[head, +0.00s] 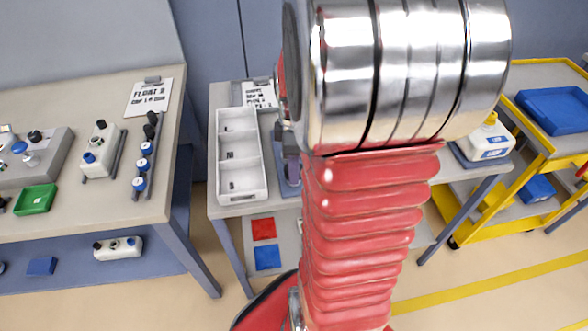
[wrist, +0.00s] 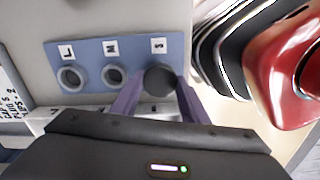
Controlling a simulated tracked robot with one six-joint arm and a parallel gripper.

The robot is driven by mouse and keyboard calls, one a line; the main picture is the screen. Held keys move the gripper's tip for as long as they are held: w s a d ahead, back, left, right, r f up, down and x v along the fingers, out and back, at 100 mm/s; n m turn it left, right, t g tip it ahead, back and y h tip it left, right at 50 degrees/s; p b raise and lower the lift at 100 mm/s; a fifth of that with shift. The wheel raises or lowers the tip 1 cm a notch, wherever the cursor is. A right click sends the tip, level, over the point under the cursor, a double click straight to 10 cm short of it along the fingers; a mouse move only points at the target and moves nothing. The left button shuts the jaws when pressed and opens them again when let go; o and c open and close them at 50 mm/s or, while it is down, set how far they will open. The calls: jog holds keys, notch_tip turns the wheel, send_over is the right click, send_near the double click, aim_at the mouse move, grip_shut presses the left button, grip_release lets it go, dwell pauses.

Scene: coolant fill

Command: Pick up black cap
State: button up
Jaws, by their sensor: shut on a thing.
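The black cap (wrist: 160,80) is round and dark, at the S position of a blue plate (wrist: 90,52) in the wrist view. My gripper (wrist: 158,84) has its two purple fingers shut on it from both sides. Whether the cap still touches the plate, I cannot tell. The L and M positions show empty grey rings (wrist: 71,78). In the head view my gripper (head: 290,165) is over a blue plate (head: 288,188) on the middle table; my arm hides most of it and the cap.
A white jug (head: 487,139) and yellow cart (head: 452,207) are at right.

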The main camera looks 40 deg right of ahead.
jog(key=shift+r, duration=0.1)
notch_tip(320, 180, up, 10)
dwell(0.4)
dwell(0.6)
